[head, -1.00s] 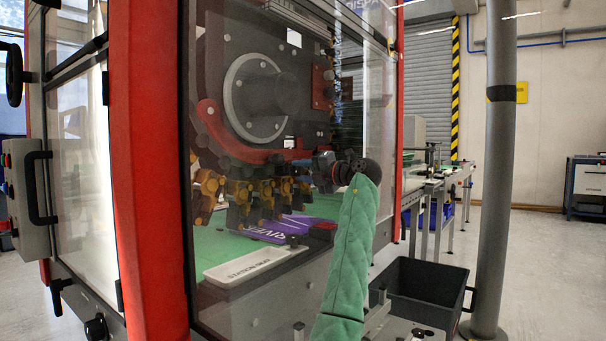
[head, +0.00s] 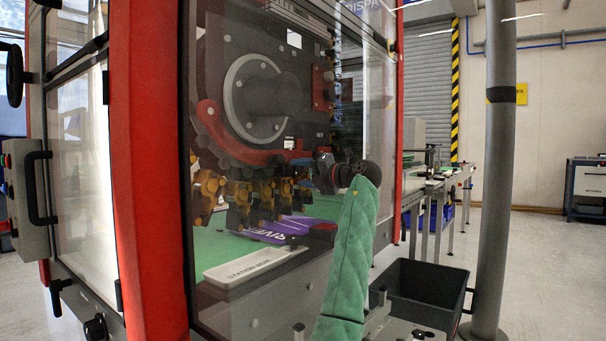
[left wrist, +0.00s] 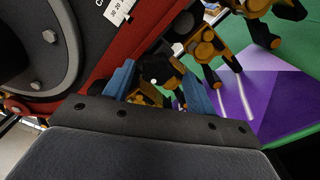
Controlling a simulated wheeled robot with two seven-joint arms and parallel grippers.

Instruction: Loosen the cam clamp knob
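My left gripper (head: 318,176), on the arm with the green quilted sleeve, is at the right end of a row of orange-and-black clamps (head: 240,195) hanging below the dark wheel. In the left wrist view its two blue fingers (left wrist: 158,72) stand apart. A black knob-like part (left wrist: 153,75) with a white spot shows between them. I cannot tell whether the fingers touch it, nor be sure it is the cam clamp knob. Orange clamp parts (left wrist: 205,47) are close to the right finger. My right gripper is not in view.
A red machine post (head: 150,180) and clear panels frame the wheel. Below lie a purple card (head: 270,232) and a white labelled tray (head: 250,268) on a green surface. A black bin (head: 425,295) and a grey pole (head: 497,150) stand to the right.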

